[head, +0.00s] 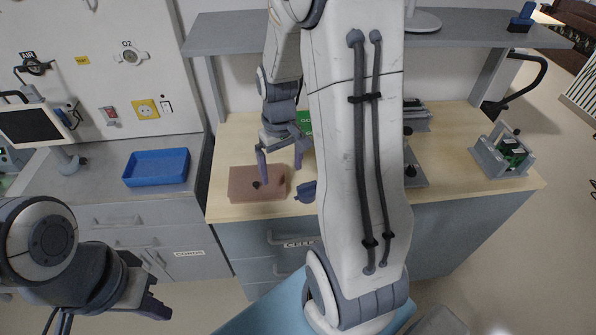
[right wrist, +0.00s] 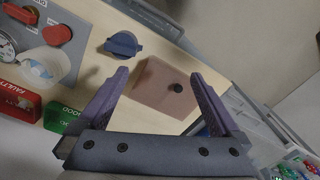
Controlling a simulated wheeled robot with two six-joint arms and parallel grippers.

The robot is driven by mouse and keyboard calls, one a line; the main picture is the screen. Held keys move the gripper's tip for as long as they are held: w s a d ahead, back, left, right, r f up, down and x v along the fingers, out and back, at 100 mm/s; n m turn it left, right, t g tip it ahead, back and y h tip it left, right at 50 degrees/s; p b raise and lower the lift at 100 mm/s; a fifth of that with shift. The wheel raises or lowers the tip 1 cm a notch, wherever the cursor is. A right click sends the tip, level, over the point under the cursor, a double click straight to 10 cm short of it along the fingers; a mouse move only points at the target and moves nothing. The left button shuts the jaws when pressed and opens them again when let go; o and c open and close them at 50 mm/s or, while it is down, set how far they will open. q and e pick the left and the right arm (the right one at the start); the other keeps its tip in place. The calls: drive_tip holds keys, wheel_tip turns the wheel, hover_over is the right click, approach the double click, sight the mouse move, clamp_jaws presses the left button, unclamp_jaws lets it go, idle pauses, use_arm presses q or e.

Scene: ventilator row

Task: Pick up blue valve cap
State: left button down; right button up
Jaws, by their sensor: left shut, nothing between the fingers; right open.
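The blue valve cap (right wrist: 123,44) lies on the wooden bench top in the right wrist view, beyond the left fingertip. In the head view it shows near the bench's front edge (head: 306,191), right of the brown block and partly beside my arm. My right gripper (head: 280,173) is open and empty above the brown block (head: 240,186). In the right wrist view the block (right wrist: 152,97), with a dark knob on top, shows between the fingers of my right gripper (right wrist: 158,75). My left gripper (head: 155,308) is shut and empty at lower left, away from the bench.
A red FAULTY label (right wrist: 15,103) and a green GOOD label (right wrist: 64,117) show beside a grey unit with a red knob (right wrist: 57,34). A blue tray (head: 156,168) stands on the left counter. A grey fixture (head: 502,155) stands at right. My right arm hides the bench's middle.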

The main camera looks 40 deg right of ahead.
drive_tip(key=m+p, duration=0.1)
drive_tip(key=m, duration=0.1)
hover_over(307, 184)
drive_tip(key=f, duration=0.5)
drive_tip(key=shift+s+a+f, duration=0.1)
drive_tip(key=shift+s+f, duration=0.1)
drive_tip(key=shift+f, duration=0.1)
drive_tip(key=shift+w+f+p, duration=0.1)
drive_tip(key=shift+f+p, duration=1)
drive_tip(key=shift+f, duration=1.75)
use_arm(q)
wheel_tip(307, 184, up, 4)
drive_tip(key=shift+d+r, duration=0.1)
use_arm(e)
drive_tip(key=c, duration=1.3)
